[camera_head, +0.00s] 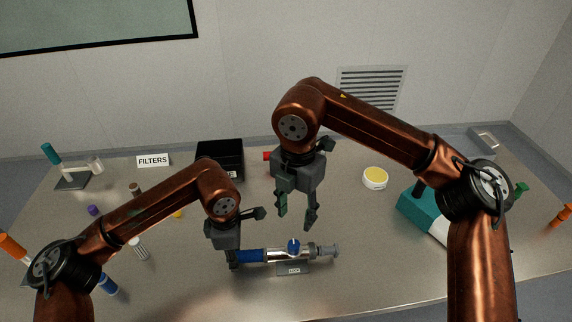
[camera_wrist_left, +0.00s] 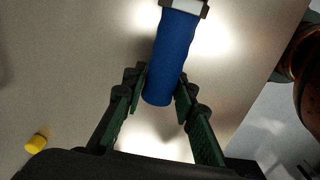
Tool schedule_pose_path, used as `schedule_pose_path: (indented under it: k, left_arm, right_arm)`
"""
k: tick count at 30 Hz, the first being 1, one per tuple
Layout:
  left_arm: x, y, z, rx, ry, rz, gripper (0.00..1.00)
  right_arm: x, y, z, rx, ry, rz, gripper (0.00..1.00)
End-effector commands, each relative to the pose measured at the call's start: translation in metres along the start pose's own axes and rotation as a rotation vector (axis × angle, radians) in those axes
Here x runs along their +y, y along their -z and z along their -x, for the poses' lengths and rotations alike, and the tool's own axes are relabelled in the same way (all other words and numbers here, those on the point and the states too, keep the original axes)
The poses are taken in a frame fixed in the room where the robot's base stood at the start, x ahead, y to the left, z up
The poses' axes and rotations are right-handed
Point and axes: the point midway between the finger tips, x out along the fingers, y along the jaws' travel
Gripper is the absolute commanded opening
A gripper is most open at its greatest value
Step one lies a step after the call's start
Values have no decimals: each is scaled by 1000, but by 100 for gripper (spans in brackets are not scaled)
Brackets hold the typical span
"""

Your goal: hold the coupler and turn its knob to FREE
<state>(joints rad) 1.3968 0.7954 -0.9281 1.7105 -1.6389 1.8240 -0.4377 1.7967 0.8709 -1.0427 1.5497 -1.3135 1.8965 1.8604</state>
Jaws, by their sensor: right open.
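The coupler (camera_head: 280,254) lies across the front middle of the table. It has a blue grip (camera_head: 250,256) at its left end, a silver body and a blue knob (camera_head: 293,246) on top. A small labelled plate (camera_head: 293,268) is at its front. My left gripper (camera_head: 246,240) is open at the left end of the blue grip. In the left wrist view, the blue grip (camera_wrist_left: 172,55) shows between and beyond the two fingertips, and I cannot tell whether they touch it. My right gripper (camera_head: 297,212) is open and empty, pointing down above and behind the coupler. The knob's marking is too small to read.
A black bin (camera_head: 220,158) and a FILTERS sign (camera_head: 153,160) stand at the back. A yellow-topped round tub (camera_head: 375,178) and a teal-and-white object (camera_head: 420,214) are to the right. Several small items lie to the left. The table in front of the coupler looks clear.

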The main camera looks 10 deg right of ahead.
Motion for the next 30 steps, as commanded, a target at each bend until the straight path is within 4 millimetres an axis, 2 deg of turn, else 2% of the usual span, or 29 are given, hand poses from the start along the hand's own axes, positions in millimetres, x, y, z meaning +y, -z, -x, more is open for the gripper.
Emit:
schedule_pose_path:
  k: [7,17,23,30]
  left_arm:
    - [0,0,0,0,0,0,44]
    - [0,0,4,0,-1,0,44]
    - [1,0,32,-2,-5,0,44]
    - [1,0,83,-1,-4,1,44]
  right_arm:
    - [0,0,0,0,0,0,41]
    - [0,0,0,0,0,0,41]
    - [0,0,0,0,0,0,41]
    - [0,0,0,0,0,0,41]
